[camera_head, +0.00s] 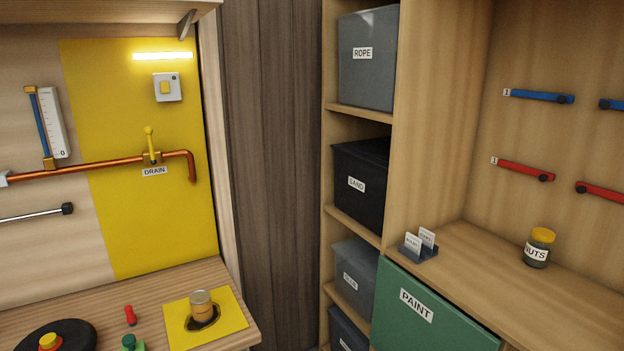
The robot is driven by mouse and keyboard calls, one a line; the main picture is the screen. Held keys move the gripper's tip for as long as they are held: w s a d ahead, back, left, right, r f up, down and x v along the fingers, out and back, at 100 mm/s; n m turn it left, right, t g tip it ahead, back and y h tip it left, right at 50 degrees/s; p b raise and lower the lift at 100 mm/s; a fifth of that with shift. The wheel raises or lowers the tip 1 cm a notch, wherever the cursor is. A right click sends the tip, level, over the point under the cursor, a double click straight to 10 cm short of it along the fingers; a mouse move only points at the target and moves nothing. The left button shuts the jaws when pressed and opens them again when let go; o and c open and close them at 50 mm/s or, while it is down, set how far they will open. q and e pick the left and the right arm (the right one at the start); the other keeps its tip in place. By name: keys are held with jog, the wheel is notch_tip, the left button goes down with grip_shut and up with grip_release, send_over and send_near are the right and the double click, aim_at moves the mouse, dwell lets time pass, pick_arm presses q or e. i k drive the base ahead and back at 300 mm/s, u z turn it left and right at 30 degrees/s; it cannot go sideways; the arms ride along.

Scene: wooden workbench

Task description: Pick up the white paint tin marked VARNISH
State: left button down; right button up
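No white tin marked VARNISH shows in the head view. A green panel (432,311) with the label PAINT is at the lower right, under the wooden worktop. It looks shut, and whatever is behind it is hidden. A small tan container with a greyish top (201,304) stands on a yellow sheet (234,318) at the lower left, with a dark patch around its foot; no writing on it can be read. Neither of my grippers is in view.
Shelves hold bins marked ROPE (368,62) and SAND (360,190). A NUTS jar (538,248) and a card holder (418,247) stand on the right worktop (470,250). A copper pipe (100,165) with a yellow DRAIN lever (150,143) crosses the left wall.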

aim_at(200, 302)
jog(key=z, duration=0.65)
jog(key=i, duration=1.1)
jog(key=u, duration=1.8)
jog(key=i, duration=0.2)
jog(key=u, duration=0.95)
